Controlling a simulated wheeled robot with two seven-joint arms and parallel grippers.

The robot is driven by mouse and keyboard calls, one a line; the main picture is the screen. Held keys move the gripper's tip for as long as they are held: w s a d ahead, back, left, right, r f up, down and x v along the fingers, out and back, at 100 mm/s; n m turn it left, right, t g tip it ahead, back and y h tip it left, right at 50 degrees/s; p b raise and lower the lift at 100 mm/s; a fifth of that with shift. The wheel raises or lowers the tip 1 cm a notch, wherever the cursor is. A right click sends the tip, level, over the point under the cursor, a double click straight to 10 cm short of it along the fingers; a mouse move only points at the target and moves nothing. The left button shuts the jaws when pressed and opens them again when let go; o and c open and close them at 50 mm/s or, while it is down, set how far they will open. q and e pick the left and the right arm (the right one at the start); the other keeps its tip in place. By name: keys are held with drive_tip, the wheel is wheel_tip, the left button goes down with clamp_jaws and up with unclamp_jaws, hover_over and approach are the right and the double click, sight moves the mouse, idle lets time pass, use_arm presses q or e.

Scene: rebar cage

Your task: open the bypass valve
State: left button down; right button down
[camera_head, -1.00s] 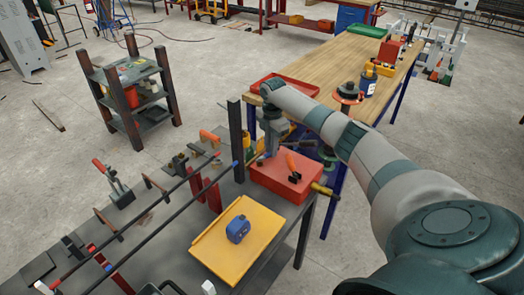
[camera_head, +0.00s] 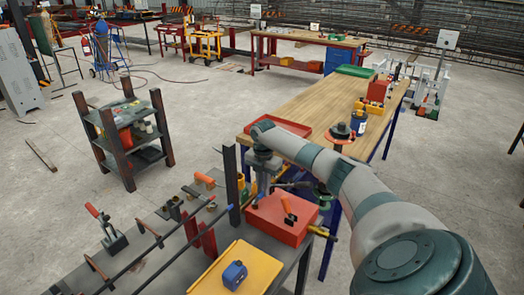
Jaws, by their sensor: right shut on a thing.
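A red box (camera_head: 275,226) sits at the right end of the dark bench. An orange lever (camera_head: 288,207) stands tilted on its top, and a yellow fitting (camera_head: 322,232) sticks out at its right side. I cannot tell for sure which part is the bypass valve. My right gripper (camera_head: 260,195) points down at the box's back left edge, left of the orange lever. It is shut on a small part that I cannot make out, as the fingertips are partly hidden. My left gripper is not in view.
A yellow tray (camera_head: 262,270) with a blue block (camera_head: 235,275) lies in front of the box. A dark post (camera_head: 231,175) stands close left of my right gripper. A wooden table (camera_head: 310,100) with a red tray is behind. Rods lie along the dark bench (camera_head: 150,225).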

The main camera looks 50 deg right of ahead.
drive_tip(key=c, duration=1.7)
unclamp_jaws()
drive_tip(key=shift+r, duration=0.15)
drive_tip(key=shift+r+b, duration=0.3)
drive_tip(key=shift+r, duration=0.2)
drive_tip(key=shift+r+b, duration=2)
drive_tip(key=shift+r, duration=6.1)
drive_tip(key=shift+f, duration=0.1)
